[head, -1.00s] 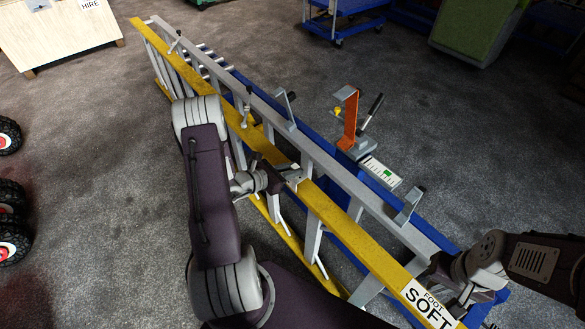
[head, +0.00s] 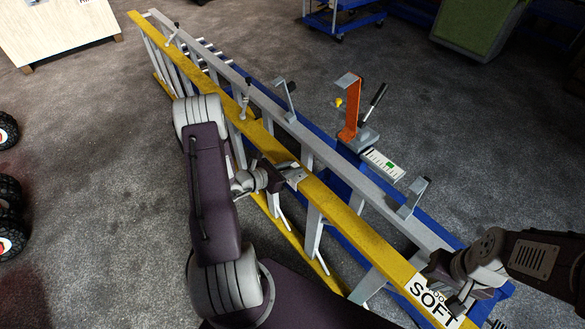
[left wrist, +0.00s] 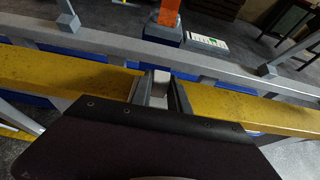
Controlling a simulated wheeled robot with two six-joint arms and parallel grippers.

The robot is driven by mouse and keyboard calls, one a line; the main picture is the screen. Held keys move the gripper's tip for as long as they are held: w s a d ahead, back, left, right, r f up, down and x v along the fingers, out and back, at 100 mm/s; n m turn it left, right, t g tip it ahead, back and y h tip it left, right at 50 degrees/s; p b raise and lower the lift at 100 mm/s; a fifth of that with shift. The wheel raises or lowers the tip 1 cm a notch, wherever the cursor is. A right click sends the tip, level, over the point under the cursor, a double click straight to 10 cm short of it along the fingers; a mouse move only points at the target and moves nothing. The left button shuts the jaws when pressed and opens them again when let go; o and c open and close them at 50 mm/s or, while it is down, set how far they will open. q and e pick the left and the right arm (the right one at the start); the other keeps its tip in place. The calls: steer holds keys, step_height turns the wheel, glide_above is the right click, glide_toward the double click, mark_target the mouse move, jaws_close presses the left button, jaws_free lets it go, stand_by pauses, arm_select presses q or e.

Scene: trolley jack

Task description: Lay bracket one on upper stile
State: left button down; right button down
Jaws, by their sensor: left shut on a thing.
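The ladder lies on its side. Its yellow upper stile (head: 340,212) runs from far left to near right, with a grey stile (head: 340,150) behind it. My left gripper (head: 283,177) is at the yellow stile's middle. In the left wrist view my left gripper (left wrist: 160,88) is shut on a small light grey piece (left wrist: 160,76), apparently a bracket, mostly hidden by the jaws. I cannot tell whether the piece touches the stile. My right gripper (head: 461,297) is by the stile's near end, over the SOFT FOOT label; its jaws are unclear.
Grey upright brackets (head: 287,98) (head: 412,198) stand along the grey stile. An orange post (head: 352,108) with a black-handled lever stands behind it, beside a white panel (head: 383,165). Clamps (head: 245,104) stand along the ladder's far part.

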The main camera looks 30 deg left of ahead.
arm_select(q)
steer(key=shift+f, duration=0.1)
arm_select(e)
steer(key=shift+f, duration=0.1)
arm_select(q)
steer(key=c, duration=1.2)
jaws_free()
steer(key=shift+o, duration=0.2)
steer(key=p+v, duration=0.2)
steer(key=v, duration=0.7)
arm_select(e)
steer(key=shift+r, duration=1.2)
